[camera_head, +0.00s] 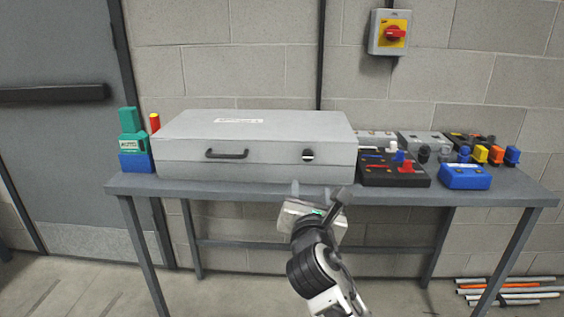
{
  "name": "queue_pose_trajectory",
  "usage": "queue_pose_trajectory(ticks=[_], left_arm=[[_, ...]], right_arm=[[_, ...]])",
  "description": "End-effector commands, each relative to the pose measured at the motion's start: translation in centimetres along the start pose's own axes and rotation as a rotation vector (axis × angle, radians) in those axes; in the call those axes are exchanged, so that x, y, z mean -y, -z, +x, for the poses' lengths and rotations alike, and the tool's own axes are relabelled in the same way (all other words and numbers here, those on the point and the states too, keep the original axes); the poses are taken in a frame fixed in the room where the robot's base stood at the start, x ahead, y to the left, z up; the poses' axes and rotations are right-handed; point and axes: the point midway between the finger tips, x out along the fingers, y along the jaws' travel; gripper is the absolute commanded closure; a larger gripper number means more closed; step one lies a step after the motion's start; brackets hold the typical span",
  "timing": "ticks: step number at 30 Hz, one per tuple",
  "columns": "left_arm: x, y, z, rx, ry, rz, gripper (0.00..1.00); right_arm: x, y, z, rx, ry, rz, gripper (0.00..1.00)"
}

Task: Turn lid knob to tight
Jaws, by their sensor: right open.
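A grey case (258,145) with a closed lid lies on the table (235,192). A black bar handle (227,154) is on its front, left of the middle. A small round knob (308,155), part black and part pale, is on the front to the right. Its markings are too small to read. My right gripper (318,192) is open in front of the table's front edge, below the knob and apart from it. Nothing shows between its fingers. My left gripper is not in view.
Right of the case are a black box (393,169) with coloured parts, a blue box (464,177) and several coloured plugs. Green and blue blocks (132,143) stand at the left end. A red-yellow switch (392,32) is on the wall. Rods (510,292) lie on the floor.

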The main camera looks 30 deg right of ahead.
Motion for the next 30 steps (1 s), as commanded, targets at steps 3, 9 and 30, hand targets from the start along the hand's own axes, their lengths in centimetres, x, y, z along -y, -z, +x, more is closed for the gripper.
queue_pose_trajectory(ticks=[3, 9, 30], left_arm=[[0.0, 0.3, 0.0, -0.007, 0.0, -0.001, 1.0], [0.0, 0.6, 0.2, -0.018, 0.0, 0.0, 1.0], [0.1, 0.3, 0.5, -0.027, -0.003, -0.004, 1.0]], right_arm=[[0.0, -0.1, 1.1, 0.004, 0.004, -0.013, 0.52], [-0.2, 0.0, 4.8, 0.002, -0.001, -0.011, 0.52], [-0.3, 0.1, 15.7, -0.002, -0.005, -0.008, 0.52]])
